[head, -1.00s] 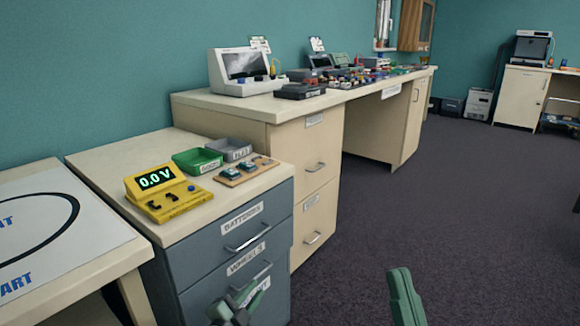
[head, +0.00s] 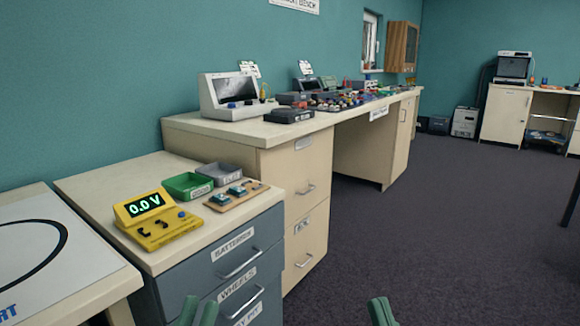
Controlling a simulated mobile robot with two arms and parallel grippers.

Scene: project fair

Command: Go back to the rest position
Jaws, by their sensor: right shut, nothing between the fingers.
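My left gripper (head: 198,313) shows at the bottom edge in the head view, in front of the blue-grey drawer cabinet. Its two green fingertips stand apart with nothing seen between them; the rest is cut off by the frame. My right gripper (head: 381,313) shows at the bottom edge right of centre, over the dark carpet. Its green fingers are together and hold nothing. Both grippers are clear of the furniture tops and the objects on them.
The drawer cabinet (head: 100,187) bears a yellow meter (head: 155,219) reading 0.0 V, a green bin (head: 188,186), a grey bin (head: 219,173) and a wooden board (head: 237,195). A long bench (head: 190,125) stands behind. Carpet (head: 420,240) at right is free.

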